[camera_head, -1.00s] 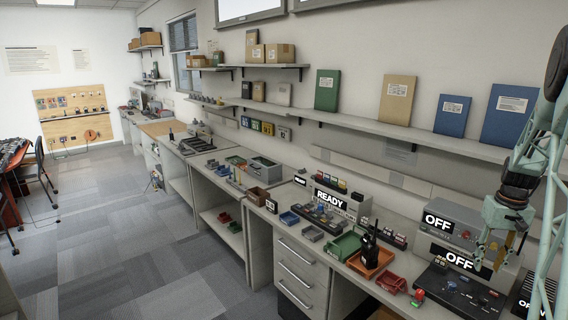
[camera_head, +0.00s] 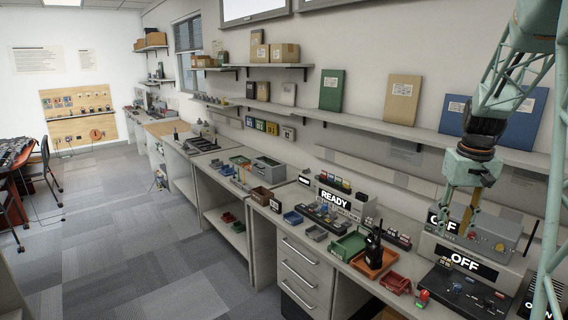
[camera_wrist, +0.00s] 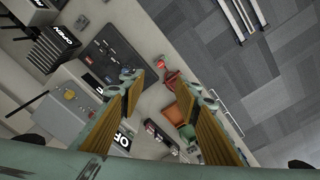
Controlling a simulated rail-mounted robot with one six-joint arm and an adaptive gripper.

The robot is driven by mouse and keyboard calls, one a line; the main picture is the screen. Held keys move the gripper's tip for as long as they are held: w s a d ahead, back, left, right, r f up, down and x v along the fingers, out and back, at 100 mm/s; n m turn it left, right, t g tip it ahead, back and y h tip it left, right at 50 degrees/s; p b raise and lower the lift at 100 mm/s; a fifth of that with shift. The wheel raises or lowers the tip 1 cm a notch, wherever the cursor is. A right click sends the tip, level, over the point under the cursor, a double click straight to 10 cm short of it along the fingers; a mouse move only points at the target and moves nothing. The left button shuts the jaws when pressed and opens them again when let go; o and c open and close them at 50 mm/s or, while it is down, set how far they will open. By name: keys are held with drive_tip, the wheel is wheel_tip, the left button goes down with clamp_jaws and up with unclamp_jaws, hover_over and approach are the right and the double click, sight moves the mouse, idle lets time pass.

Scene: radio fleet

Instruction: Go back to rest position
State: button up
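My gripper (camera_head: 460,222) hangs at the right of the head view, above the bench and in front of the grey box labelled OFF (camera_head: 507,243). In the wrist view its two fingers (camera_wrist: 164,88) are spread wide with nothing between them, and the bench shows below through the gap. A black radio (camera_head: 373,248) stands upright in an orange tray (camera_head: 386,262), apart from my gripper.
A red tray (camera_head: 397,284), a green tray (camera_head: 347,246) and a unit labelled READY (camera_head: 334,199) sit on the bench. A wall shelf (camera_head: 400,129) with upright binders runs behind my arm.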

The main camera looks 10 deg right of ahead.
drive_tip(key=s+a+r+n, duration=0.1)
drive_tip(key=s+a+r, duration=0.3)
drive_tip(key=a, duration=0.5)
drive_tip(key=s+a+r+t+b, duration=0.1)
drive_tip(key=s+a+r, duration=0.2)
drive_tip(key=a+r, duration=0.35)
drive_tip(key=s+a+r+n, duration=0.15)
drive_tip(key=s+a, duration=0.25)
drive_tip(key=a, duration=0.6)
drive_tip(key=s+a+t, duration=0.1)
drive_tip(key=s+a, duration=0.7)
drive_tip(key=s, duration=0.3)
drive_tip(key=s+a+n+t+b, duration=0.1)
drive_tip(key=s+a, duration=0.7)
drive_tip(key=s, duration=0.4)
drive_tip(key=shift+a+y, duration=0.4)
drive_tip(key=shift+f+n, duration=0.1)
drive_tip(key=shift+n, duration=0.15)
